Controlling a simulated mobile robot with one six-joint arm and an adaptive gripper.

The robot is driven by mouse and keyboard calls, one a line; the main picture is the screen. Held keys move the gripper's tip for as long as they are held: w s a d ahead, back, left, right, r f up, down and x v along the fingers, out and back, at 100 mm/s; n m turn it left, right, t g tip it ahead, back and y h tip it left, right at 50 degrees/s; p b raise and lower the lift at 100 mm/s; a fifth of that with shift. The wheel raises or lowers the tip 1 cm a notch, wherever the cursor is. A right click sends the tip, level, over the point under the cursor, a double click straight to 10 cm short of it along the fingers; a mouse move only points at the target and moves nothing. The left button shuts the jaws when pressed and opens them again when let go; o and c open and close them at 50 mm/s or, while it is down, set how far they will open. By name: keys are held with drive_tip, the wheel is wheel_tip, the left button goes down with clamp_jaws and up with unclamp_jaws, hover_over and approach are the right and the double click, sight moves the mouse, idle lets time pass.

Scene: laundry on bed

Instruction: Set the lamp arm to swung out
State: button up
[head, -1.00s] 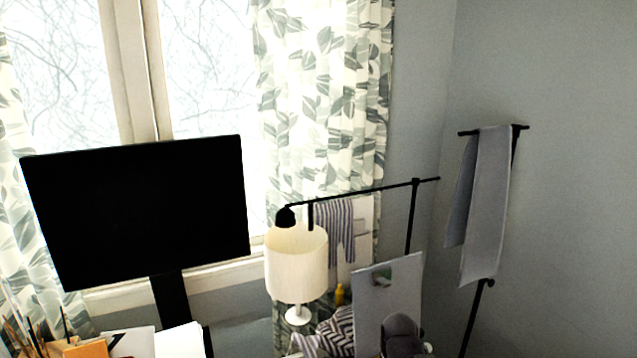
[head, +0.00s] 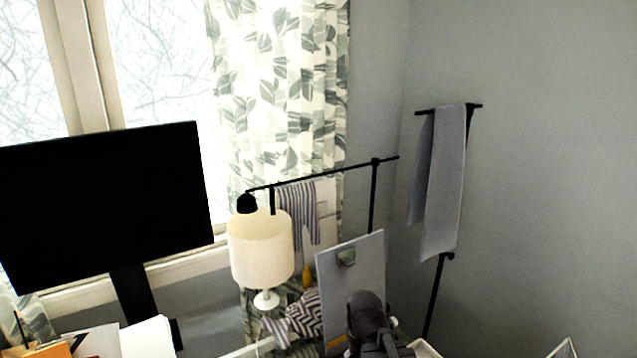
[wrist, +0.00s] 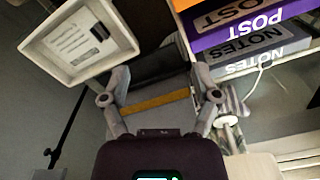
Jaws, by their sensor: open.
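The lamp arm (head: 320,172) is a thin black bar in the head view. It runs from an upright black post (head: 373,195) leftward and slightly down to a small black lamp head (head: 247,203). The head hangs just above a cream table lamp's shade, near the curtain. Whether they touch I cannot tell. My gripper (wrist: 160,78) is open in the wrist view, its fingers spread left and right. It points at grey and dark surfaces with a yellow-brown strip. I cannot make out the lamp arm in the wrist view.
The cream table lamp (head: 261,250), a black monitor (head: 105,205) and a grey clipboard (head: 352,275) stand near the lamp arm. A grey towel (head: 443,185) hangs from a black stand at right. The wrist view shows a white tray (wrist: 42,47) and stacked labelled boxes (wrist: 245,35).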

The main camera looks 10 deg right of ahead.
idle(0.4)
drive_tip(key=c, duration=0.3)
drive_tip(key=n+t+y+p, duration=1.05)
drive_tip(key=y+p, duration=0.25)
drive_tip(key=y, duration=0.2)
approach(272, 203)
drive_tip(key=d, duration=0.4)
drive_tip(key=shift+s+a+n+g, duration=0.25)
drive_tip(key=shift+s+n+g, duration=0.1)
drive_tip(key=shift+s+n, duration=0.1)
drive_tip(key=shift+a, duration=0.1)
drive_tip(key=shift+x, duration=6.85)
